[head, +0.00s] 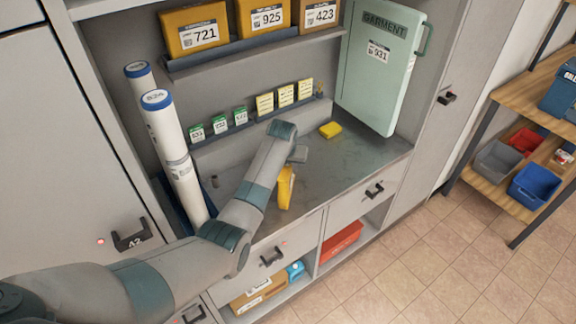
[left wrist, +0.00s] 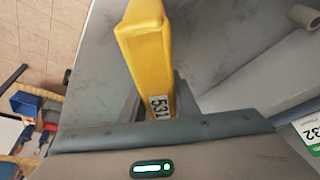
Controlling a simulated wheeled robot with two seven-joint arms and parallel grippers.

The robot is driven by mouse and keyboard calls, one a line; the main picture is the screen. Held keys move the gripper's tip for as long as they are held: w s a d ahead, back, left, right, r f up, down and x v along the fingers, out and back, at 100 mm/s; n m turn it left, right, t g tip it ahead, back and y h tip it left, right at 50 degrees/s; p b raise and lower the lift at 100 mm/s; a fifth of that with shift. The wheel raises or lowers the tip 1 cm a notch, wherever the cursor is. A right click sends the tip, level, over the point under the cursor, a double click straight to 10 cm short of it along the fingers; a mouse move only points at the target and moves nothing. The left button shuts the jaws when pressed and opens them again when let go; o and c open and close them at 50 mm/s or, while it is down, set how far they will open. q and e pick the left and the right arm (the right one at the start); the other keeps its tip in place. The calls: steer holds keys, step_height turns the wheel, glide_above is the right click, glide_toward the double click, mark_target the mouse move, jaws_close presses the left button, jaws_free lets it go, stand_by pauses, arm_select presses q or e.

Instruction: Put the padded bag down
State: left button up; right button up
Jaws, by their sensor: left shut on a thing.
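A yellow padded bag (head: 286,188) is held on edge in my left gripper (head: 291,168), over the grey counter (head: 350,158) near its front edge. In the left wrist view the bag (left wrist: 148,50) points away from the gripper, with a white label reading 531. The fingers are mostly hidden there. I cannot tell whether the bag touches the counter. Another yellow packet (head: 330,130) lies flat farther back on the counter. My right gripper is not in view.
Small yellow packets (head: 285,96) and green-white cartons (head: 219,125) line a low ledge behind. Tall white tubes (head: 170,135) stand at left. The counter's right part is clear.

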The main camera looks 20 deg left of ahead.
arm_select(q)
steer(key=shift+f, duration=0.25)
steer(key=o, duration=1.1)
steer(key=shift+o, duration=0.2)
steer(key=shift+r, duration=0.2)
steer(key=b+v, duration=0.2)
steer(key=v, duration=1)
steer(key=shift+b, duration=0.3)
